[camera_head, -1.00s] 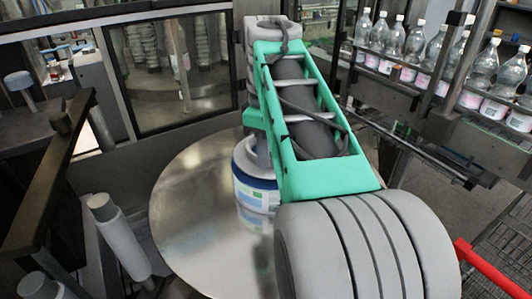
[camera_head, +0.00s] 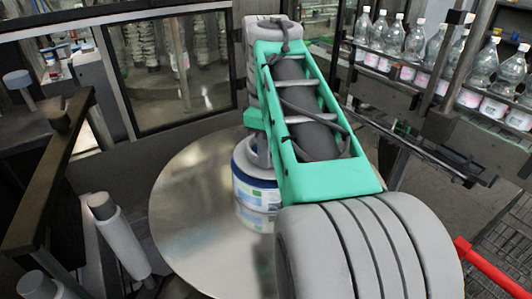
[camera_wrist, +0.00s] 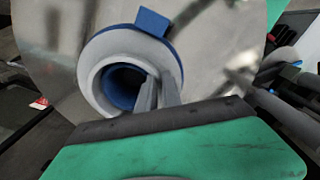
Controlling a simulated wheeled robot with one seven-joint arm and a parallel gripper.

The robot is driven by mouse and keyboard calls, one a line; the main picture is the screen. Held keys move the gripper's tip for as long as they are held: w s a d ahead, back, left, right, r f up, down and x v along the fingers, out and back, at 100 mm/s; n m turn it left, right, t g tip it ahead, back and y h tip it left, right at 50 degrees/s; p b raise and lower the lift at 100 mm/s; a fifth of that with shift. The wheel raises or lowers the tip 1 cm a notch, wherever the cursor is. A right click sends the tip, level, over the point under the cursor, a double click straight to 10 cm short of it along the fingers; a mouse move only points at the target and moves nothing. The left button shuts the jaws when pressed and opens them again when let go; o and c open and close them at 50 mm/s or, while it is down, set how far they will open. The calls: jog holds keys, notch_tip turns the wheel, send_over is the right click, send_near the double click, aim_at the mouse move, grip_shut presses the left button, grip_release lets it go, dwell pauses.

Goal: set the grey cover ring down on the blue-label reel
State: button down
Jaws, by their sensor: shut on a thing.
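The blue-label reel (camera_head: 256,194) stands upright on the round metal table, left of my arm in the head view. In the wrist view its blue edge (camera_wrist: 171,62) and blue core show around the grey cover ring (camera_wrist: 93,67). The ring lies over the reel, roughly centred, with a blue tab standing out beyond it at the top. My gripper (camera_wrist: 158,80) is shut on the ring's near right side, at the inner rim. I cannot tell whether the ring touches the reel.
The round metal table (camera_head: 195,235) is bare around the reel. A grey post (camera_head: 120,236) stands at its left. A dark rail (camera_head: 45,180) runs along the left. A row of clear bottles (camera_head: 415,45) stands at the back right, and a glass-fronted cabinet (camera_head: 165,60) is behind.

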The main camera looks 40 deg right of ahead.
jog(key=shift+f, duration=0.3)
jog(key=shift+r, duration=0.1)
jog(key=shift+r, duration=0.1)
jog(key=shift+w+d+r+p, duration=0.1)
jog(key=shift+d+r+p, duration=0.1)
jog(key=shift+p, duration=0.15)
jog(key=shift+f, duration=0.2)
jog(key=shift+f+b, duration=0.15)
jog(key=shift+b, duration=0.15)
jog(key=shift+a+r+p, duration=0.25)
jog(key=shift+r+p, duration=0.1)
jog(key=shift+f, duration=0.15)
